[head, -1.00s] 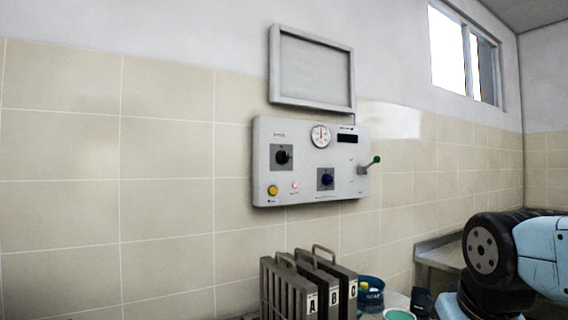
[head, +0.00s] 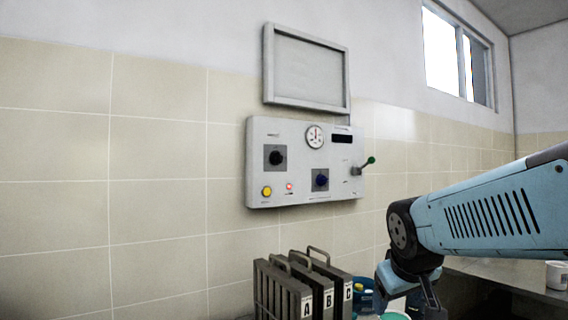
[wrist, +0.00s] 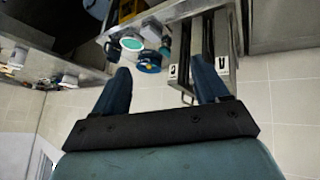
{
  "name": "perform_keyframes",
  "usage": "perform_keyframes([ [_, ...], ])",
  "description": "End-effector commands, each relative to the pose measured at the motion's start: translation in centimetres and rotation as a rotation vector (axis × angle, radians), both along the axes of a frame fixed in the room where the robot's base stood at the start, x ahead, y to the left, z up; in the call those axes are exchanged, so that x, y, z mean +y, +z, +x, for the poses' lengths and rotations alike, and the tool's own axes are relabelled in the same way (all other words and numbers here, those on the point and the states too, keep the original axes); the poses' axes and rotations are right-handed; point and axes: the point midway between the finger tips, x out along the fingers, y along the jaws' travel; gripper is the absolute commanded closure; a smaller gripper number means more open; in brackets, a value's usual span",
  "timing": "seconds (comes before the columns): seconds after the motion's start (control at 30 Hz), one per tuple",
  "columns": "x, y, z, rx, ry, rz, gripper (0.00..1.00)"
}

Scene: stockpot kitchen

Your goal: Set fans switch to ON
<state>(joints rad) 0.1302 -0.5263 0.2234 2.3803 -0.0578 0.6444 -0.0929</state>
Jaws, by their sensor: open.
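A white control panel (head: 305,193) is mounted on the tiled wall in the head view. It has a black rotary knob (head: 277,158) on a grey plate, a blue knob (head: 321,180) on another plate, and a lever with a green ball (head: 370,160) at its right side. Its labels are too small to read, so I cannot tell which control is the fans switch. My gripper (wrist: 163,84) is open and empty in the wrist view. In the head view it is partly seen low on the right, below the panel and apart from it. The wrist view does not show the panel.
Grey upright plates (head: 300,290) with letter labels stand below the panel. A blue container (head: 362,292) is beside them; it also shows in the wrist view (wrist: 149,61), near a green-topped round thing (wrist: 131,43). A white cup (head: 556,275) is at far right. The wall left is bare.

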Motion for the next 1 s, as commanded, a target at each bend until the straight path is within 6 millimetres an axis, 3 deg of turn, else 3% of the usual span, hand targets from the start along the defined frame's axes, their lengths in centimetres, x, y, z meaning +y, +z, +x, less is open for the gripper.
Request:
perform_keyframes([
  [0.1, 1.8, 0.1, 3.8, -0.034, 0.069, -0.045, 0.26],
  [0.5, 9.4, -0.4, 15.3, -0.178, 0.329, -0.104, 0.26],
  [0.83, 16.0, -0.3, 23.1, -0.337, 0.525, -0.049, 0.26],
  [1.0, 18.7, 0.9, 26.4, -0.445, 0.596, 0.011, 0.26],
])
